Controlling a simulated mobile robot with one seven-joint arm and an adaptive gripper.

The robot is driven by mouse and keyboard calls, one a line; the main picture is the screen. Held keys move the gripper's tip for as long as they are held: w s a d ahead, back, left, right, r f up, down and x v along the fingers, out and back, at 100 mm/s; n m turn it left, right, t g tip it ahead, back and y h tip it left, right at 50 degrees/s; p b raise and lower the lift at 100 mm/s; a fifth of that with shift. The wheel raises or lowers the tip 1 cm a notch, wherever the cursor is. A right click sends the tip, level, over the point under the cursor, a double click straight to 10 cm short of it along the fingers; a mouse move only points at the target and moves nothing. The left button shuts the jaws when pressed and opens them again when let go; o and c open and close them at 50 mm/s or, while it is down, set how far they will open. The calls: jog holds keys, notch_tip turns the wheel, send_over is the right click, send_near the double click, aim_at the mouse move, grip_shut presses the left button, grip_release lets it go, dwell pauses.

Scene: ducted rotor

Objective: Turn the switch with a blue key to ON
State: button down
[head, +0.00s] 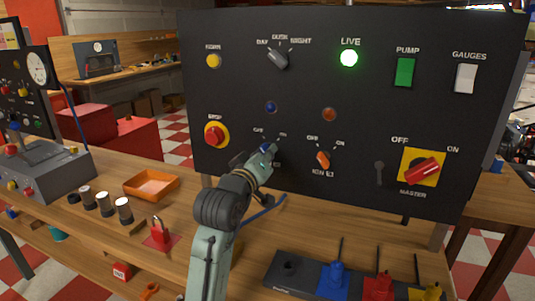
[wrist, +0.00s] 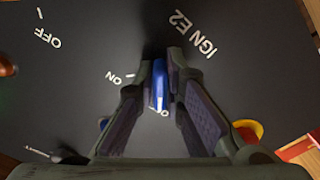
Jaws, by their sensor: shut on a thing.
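The blue key (head: 266,147) sits in a rotary switch on the black panel, with OFF and ON marks above it. My gripper (head: 262,157) is at this switch and partly hides it in the head view. In the wrist view my gripper (wrist: 160,85) is shut on the blue key (wrist: 158,84), one finger on each side. The key's white line points toward the partly hidden OFF label, and the ON mark lies to the side. The switch body behind the key is mostly hidden.
An orange switch (head: 323,159) stands close right of the blue one. A red stop button (head: 214,134) is to the left and a red master switch (head: 423,170) far right. A padlock (head: 160,234) and an orange tray (head: 151,185) are on the bench.

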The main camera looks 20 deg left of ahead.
jog(key=shift+m+b, duration=0.3)
jog(key=m+b, duration=0.2)
jog(key=shift+f+m, duration=0.2)
jog(key=shift+m, duration=0.1)
jog(key=m+b, duration=0.3)
jog(key=m, duration=0.2)
jog(key=shift+a+b, duration=0.15)
jog(key=shift+b, duration=0.2)
jog(key=m+b, duration=0.2)
jog(key=m, duration=0.2)
jog(key=shift+a+m+b, duration=0.1)
jog(key=shift+m+b, duration=0.2)
jog(key=shift+m, duration=0.1)
jog(key=shift+r+m+b, duration=0.2)
jog(key=shift+m+b, duration=0.5)
jog(key=shift+m, duration=0.7)
jog(key=c, duration=1.7)
grip_release()
